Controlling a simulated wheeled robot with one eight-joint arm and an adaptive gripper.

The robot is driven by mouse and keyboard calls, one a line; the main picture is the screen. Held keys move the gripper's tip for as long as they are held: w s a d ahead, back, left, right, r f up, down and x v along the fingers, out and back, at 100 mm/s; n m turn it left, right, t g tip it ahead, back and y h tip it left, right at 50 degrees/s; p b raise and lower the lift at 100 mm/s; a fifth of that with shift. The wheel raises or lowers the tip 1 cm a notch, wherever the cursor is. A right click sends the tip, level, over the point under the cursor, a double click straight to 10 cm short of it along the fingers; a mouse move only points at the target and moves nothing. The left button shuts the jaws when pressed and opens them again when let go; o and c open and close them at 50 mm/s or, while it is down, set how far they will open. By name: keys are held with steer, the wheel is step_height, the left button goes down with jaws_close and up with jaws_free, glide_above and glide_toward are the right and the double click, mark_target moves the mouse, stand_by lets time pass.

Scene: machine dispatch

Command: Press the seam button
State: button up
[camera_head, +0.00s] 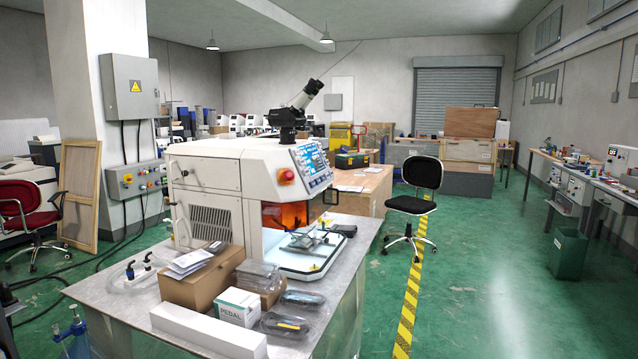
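A white bench machine (225,170) stands on a grey metal table. On its right front corner is a tilted control panel (311,166) with a bluish display and small keys. The key labels are too small to read, so I cannot tell which one is the seam button. A red round knob (286,175) sits to the left of the panel. An orange window (286,215) is below, over the open work chamber. My gripper is not in view.
The table (120,309) carries a cardboard box (200,284), a white "PEDAL" box (237,307), a long white box (208,331) and wrapped packs in front of the machine. A black chair (411,204) stands to the right. The green floor at the right is mostly clear.

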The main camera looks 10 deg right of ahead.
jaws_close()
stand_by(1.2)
